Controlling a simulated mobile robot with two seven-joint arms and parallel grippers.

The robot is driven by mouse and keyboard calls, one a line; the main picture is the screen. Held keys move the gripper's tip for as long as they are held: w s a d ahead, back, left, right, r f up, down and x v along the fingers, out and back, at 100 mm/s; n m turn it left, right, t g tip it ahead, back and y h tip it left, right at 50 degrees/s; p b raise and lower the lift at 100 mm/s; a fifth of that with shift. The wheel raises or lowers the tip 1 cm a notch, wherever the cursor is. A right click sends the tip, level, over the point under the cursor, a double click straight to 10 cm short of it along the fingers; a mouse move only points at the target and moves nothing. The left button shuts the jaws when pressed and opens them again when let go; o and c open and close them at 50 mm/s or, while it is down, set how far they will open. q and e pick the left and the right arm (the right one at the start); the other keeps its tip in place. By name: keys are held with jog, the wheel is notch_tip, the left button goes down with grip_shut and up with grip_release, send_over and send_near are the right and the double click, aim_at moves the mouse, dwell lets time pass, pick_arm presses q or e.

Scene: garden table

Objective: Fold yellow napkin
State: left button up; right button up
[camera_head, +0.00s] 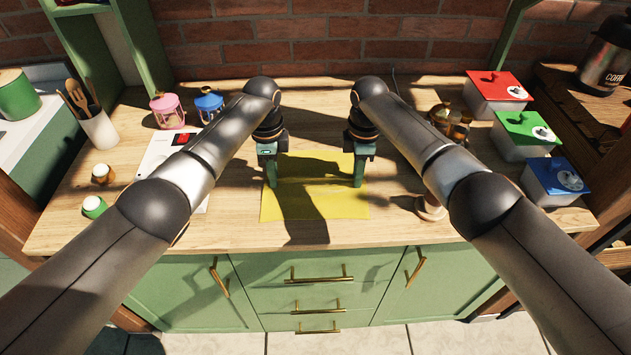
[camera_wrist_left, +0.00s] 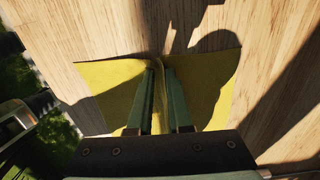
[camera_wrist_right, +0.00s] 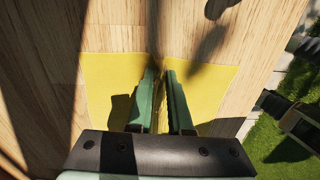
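The yellow napkin (camera_head: 338,203) lies on the wooden table in front of me, mostly flat, with a raised crease running across its middle between my grippers. My left gripper (camera_head: 271,185) points down at the napkin's left side and my right gripper (camera_head: 359,184) at its right side. In the left wrist view the left fingers (camera_wrist_left: 159,72) are close together, with the napkin (camera_wrist_left: 105,85) pinched up between them. In the right wrist view the right fingers (camera_wrist_right: 160,72) are also close together on a ridge of the napkin (camera_wrist_right: 212,82). The fingers hide part of the ridge.
A white tablet-like board (camera_head: 160,150) lies left of the napkin, near pink (camera_head: 167,112) and blue (camera_head: 209,106) lanterns. Boxes with red (camera_head: 497,85), green (camera_head: 526,127) and blue (camera_head: 556,176) lids stand at the right. The table's front edge is close to the napkin.

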pick_arm(q)
grip_shut()
pick_arm(e)
grip_shut()
dwell(0.4)
